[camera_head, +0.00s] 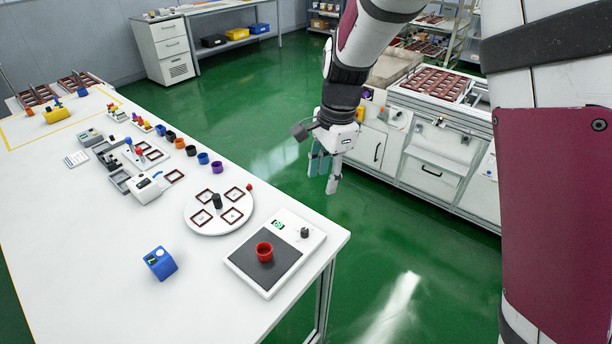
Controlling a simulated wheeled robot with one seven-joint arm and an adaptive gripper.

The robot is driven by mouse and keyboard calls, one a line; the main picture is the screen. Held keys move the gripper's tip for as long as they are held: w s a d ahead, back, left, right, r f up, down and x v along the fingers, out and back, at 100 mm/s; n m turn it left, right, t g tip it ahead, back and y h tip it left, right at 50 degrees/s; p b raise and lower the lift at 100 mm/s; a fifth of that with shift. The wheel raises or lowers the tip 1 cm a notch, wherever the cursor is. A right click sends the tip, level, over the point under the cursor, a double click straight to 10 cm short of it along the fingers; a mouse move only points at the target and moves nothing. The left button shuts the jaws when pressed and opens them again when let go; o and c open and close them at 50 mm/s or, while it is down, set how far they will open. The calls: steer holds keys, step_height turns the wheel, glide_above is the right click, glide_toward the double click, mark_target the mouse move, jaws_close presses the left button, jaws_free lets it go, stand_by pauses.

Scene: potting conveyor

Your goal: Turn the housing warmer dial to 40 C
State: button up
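A flat white device (304,259) with a dark plate, a small green display (278,225) and a black dial (305,233) lies at the near right corner of the white table. It looks like the housing warmer, but no label is readable. The dial setting and the display figures are too small to read surely. A red cup (265,252) stands on its dark plate. My gripper (325,180) points down over the green floor, beyond the table's right edge and apart from the device. Its fingers look spread, with nothing visible between them.
A round white plate (218,229) with several brown-framed squares and a blue box (160,263) are left of the device. Small fixtures and colored cups line the table (75,240) farther back. A machine bench (436,160) with knobs and drawers stands right, across open floor.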

steer(key=m+h, duration=0.1)
steer(key=m, duration=0.1)
glide_above(305, 230)
step_height(305, 230, down, 5)
steer(key=shift+m, duration=0.3)
step_height(305, 230, down, 15)
steer(key=shift+r+p, duration=0.15)
steer(key=shift+p, duration=0.95)
jaws_close()
